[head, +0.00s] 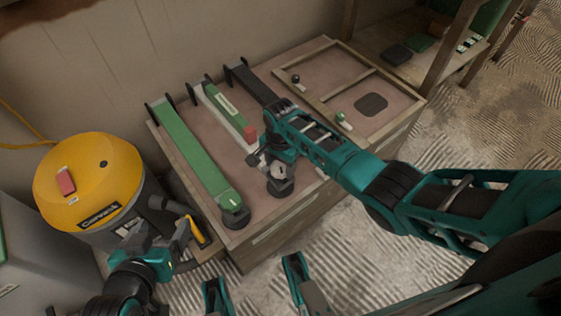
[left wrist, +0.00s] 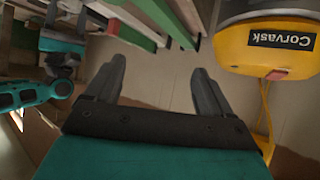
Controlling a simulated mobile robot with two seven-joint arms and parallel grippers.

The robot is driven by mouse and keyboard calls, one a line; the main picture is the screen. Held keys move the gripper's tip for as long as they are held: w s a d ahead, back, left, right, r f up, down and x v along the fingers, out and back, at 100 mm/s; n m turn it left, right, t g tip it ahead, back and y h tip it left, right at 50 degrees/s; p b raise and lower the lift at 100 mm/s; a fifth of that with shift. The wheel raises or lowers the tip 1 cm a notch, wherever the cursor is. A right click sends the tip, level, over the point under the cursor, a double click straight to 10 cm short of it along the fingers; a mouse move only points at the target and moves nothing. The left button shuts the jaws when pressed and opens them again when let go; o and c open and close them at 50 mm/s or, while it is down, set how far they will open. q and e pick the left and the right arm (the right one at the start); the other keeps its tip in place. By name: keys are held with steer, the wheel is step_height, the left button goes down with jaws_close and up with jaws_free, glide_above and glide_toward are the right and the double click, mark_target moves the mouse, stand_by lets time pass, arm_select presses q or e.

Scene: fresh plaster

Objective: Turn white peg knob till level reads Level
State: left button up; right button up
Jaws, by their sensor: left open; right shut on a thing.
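My right gripper (head: 276,172) is shut at the front of the bench top, with a small pale knob, seemingly the white peg knob, between its fingers; the fingers hide most of it. A dark round base (head: 280,188) shows just below. A level strip (head: 217,100), green with a white label and a red end, lies behind and left of this gripper; its label is too small to read. My left gripper (head: 168,240) is open and empty beside the yellow vacuum. Its spread fingers also show in the left wrist view (left wrist: 160,85).
A long green bar (head: 190,150) with a black foot (head: 235,215) lies along the bench's left side. A yellow-topped vacuum (head: 90,175) stands left of the bench (head: 265,238). A framed panel (head: 325,68) with small knobs is at back right. Shelving (head: 455,45) stands beyond.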

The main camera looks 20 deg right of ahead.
steer(key=n+p, duration=0.2)
steer(key=n, duration=0.1)
steer(key=shift+r, duration=0.1)
steer(key=shift+n+p, duration=0.5)
steer(key=shift+n, duration=1)
steer(key=o, duration=1.1)
steer(key=shift+c, duration=0.2)
